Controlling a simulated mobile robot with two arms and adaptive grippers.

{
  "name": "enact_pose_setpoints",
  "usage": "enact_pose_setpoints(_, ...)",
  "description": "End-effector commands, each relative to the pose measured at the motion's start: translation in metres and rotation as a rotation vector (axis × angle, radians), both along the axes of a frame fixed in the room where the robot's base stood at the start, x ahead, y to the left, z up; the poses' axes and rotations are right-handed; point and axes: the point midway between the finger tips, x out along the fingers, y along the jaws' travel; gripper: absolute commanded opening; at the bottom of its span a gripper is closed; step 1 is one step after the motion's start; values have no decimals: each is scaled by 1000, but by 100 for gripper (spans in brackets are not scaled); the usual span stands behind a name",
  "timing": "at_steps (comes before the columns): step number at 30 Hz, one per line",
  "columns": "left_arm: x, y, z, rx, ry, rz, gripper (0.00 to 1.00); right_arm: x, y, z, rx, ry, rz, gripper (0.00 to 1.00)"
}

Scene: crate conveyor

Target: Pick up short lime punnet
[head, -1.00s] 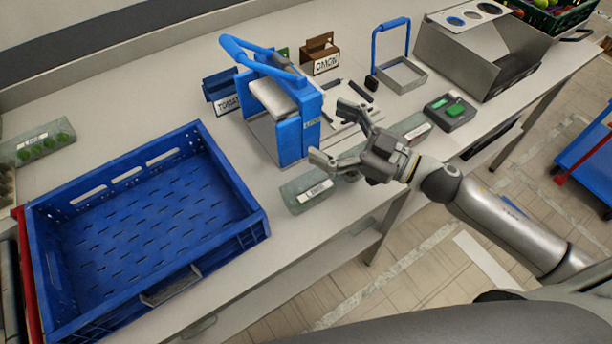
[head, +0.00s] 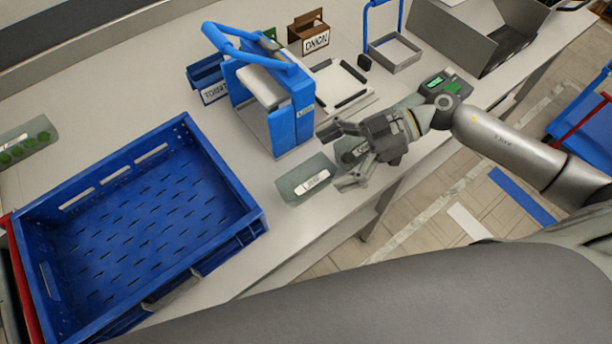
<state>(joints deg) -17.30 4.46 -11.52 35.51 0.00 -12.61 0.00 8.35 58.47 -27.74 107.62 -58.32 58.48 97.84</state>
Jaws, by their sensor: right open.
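A short, pale translucent punnet (head: 307,180) with a white label lies on the table in front of the blue bagging device; the label is too small to read surely. Another punnet (head: 28,143) with round green fruit lies at the far left. My left gripper is not in view.
An empty blue crate (head: 228,165) fills the left of the table. The blue-handled device (head: 292,118) stands close behind the punnets.

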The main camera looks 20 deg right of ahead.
Motion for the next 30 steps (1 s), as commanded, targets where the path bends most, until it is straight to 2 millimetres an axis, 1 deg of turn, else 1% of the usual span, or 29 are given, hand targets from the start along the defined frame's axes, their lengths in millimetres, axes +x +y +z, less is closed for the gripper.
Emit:
enact_pose_setpoints(5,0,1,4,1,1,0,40,0,10,-2,2,-1,0,93)
enact_pose_setpoints(12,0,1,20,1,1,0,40,-3,38,-12,5,1,0,93)
enact_pose_setpoints(16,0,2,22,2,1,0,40,-2,50,-19,3,-1,-1,93)
enact_pose_setpoints(20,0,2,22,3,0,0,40,-1,55,-22,1,-2,0,93)
enact_pose_setpoints(26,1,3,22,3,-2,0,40,-1,54,-23,1,-3,-1,93)
enact_pose_setpoints(30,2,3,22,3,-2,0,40,-1,54,-23,1,-2,0,75)
